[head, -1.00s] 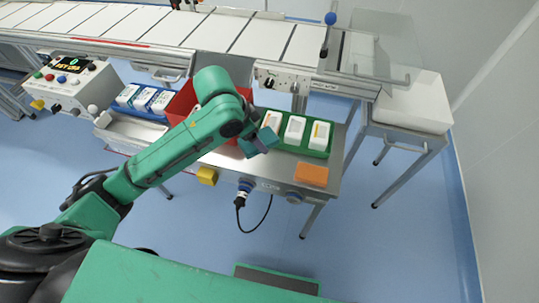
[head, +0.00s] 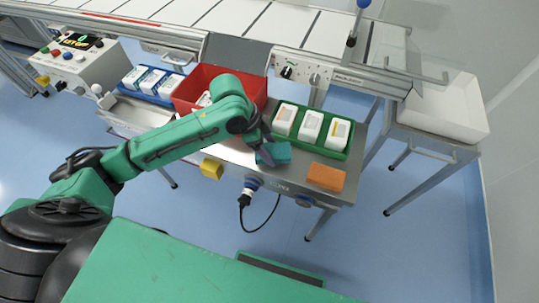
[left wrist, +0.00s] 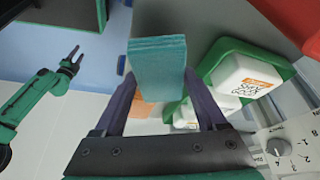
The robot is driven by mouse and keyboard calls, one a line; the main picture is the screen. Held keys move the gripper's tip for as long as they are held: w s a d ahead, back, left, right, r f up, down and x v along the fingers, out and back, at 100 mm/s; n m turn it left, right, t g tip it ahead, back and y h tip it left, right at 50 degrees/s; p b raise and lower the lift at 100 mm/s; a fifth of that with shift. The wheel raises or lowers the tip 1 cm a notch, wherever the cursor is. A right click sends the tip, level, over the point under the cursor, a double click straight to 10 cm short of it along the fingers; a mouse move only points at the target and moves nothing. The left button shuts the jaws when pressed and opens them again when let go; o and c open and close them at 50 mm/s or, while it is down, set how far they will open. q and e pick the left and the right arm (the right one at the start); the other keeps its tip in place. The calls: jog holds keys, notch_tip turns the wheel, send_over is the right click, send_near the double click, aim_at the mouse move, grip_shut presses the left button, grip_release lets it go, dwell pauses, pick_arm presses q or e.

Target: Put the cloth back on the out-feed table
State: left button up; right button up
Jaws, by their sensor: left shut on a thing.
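The cloth is a folded teal block (head: 276,153), held in my left gripper (head: 263,151) over the steel table (head: 232,155) in the head view. It lies just left of and in front of the green tray. I cannot tell whether it touches the tabletop. In the left wrist view the cloth (left wrist: 157,68) sits between the two dark fingers (left wrist: 155,100), which are shut on it. My right gripper (left wrist: 71,61) shows small at the left of the left wrist view, its fingers apart and empty; it is outside the head view.
A green tray (head: 296,147) with white packs, an orange block (head: 326,177), a red bin (head: 190,86) and a blue tray (head: 157,96) occupy the table. The conveyor (head: 275,25) runs behind. A white tray (head: 445,108) stands at the right. Bare steel shows around the orange block.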

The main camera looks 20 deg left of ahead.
pick_arm(q)
notch_tip(320, 180, down, 3)
jog(key=shift+f, duration=0.2)
jog(key=o, duration=1.1)
jog(key=shift+f, duration=0.1)
jog(key=shift+o, duration=0.2)
jog(key=p+v, duration=0.1)
jog(key=v, duration=1.1)
jog(key=shift+s, duration=0.15)
